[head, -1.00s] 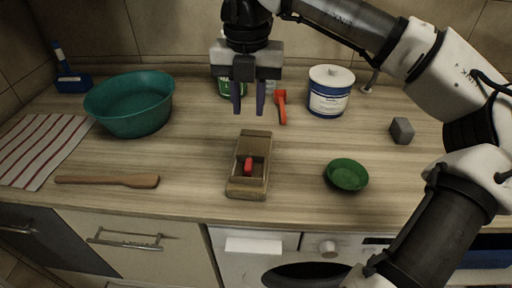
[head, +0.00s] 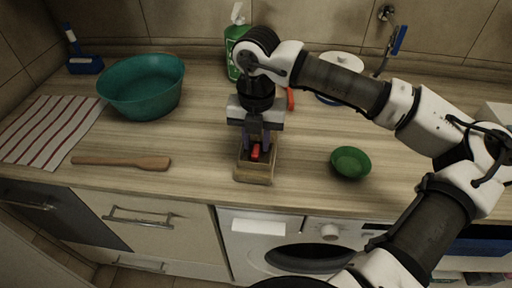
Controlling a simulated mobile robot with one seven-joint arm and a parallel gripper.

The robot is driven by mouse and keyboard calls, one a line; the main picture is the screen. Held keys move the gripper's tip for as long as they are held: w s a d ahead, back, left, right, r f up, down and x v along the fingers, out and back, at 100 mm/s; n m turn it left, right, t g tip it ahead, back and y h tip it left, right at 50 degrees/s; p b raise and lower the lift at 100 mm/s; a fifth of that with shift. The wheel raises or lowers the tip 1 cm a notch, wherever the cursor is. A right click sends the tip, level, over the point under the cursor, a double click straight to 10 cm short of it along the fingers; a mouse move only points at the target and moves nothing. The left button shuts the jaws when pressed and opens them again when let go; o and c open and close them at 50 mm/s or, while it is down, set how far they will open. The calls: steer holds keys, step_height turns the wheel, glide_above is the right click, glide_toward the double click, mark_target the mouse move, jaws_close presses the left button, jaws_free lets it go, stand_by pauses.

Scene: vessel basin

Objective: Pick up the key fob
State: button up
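The small red key fob (head: 255,152) lies in a brown wooden tray-like holder (head: 254,177) near the front edge of the counter. My gripper (head: 256,148) points down over the holder, its purple fingers apart at the left and right of the fob. Its fingertips are low, at about the holder's walls. A gap seems to show between the fingers and the fob, so no grip on it is visible. The gripper hides the back part of the holder and the upper part of the fob.
Behind are a teal basin (head: 142,88), a green bottle (head: 236,48), a red-handled tool (head: 290,99) and a partly hidden white-lidded tub (head: 342,62).

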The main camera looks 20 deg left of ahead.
steer(key=shift+f, duration=0.65)
jaws_close()
steer(key=shift+r, duration=0.15)
